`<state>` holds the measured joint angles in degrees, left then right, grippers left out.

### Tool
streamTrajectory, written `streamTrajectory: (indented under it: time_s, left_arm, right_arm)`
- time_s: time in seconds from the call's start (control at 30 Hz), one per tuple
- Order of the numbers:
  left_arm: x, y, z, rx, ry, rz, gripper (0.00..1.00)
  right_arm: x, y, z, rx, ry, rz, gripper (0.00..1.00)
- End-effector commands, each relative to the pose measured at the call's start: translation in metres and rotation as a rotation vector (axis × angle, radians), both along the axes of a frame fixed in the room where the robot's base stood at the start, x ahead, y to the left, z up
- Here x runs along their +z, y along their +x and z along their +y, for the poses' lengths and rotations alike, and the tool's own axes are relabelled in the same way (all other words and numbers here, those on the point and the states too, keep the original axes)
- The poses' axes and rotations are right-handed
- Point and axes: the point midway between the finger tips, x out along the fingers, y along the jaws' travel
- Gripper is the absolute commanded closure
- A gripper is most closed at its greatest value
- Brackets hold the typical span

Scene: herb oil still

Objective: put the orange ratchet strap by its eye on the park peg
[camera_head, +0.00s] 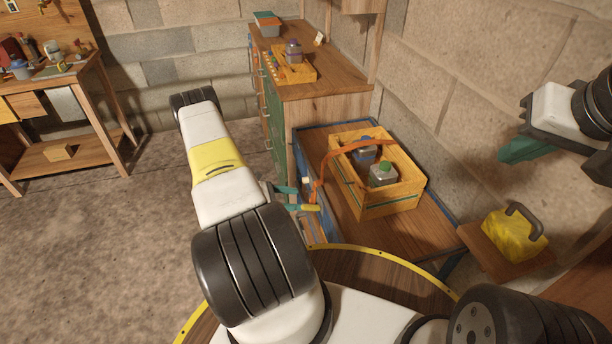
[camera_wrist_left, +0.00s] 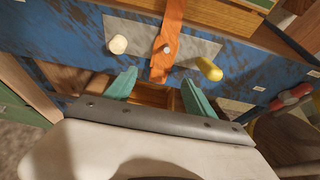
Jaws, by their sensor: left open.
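The orange ratchet strap (camera_head: 317,178) runs over the wooden crate and down its near-left side. In the left wrist view its end (camera_wrist_left: 167,40) hangs against a grey plate on a blue rail, with a small pale round spot on it. A cream round peg end (camera_wrist_left: 118,44) is left of the strap and a yellow peg (camera_wrist_left: 209,68) right of it; I cannot tell which is the park peg. My left gripper (camera_head: 300,198) is open, its teal fingers either side of the strap's lower end, apart from it. My right gripper (camera_head: 525,148) is raised at the right.
The crate (camera_head: 395,202) holds two grey canisters on a blue-edged wooden bench (camera_head: 347,222). A cabinet (camera_head: 340,85) stands behind. A yellow can (camera_head: 513,236) sits on a small shelf at right. A round yellow-rimmed table (camera_head: 398,262) is near me. Open floor lies at left.

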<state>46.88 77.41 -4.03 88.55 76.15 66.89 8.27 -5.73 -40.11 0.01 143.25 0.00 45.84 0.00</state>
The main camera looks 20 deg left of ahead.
Motion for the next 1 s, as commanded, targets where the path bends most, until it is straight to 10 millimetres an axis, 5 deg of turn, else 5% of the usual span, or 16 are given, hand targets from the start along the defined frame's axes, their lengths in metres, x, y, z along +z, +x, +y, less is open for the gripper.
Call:
streamTrajectory:
  time_s: [0.3, 0.7, 1.0]
  left_arm:
    - [-0.017, 0.025, -0.034, -0.002, 0.000, 0.000, 0.36]
    - [-0.020, 0.030, -0.040, -0.002, 0.001, 0.000, 0.36]
    - [-0.020, 0.030, -0.040, -0.002, 0.001, 0.000, 0.93]
  right_arm:
    - [0.000, 0.000, 0.000, 0.000, 0.000, 0.000, 1.00]
    - [0.000, 0.000, 0.000, 0.000, 0.000, 0.000, 1.00]
    - [0.000, 0.000, 0.000, 0.000, 0.000, 0.000, 1.00]
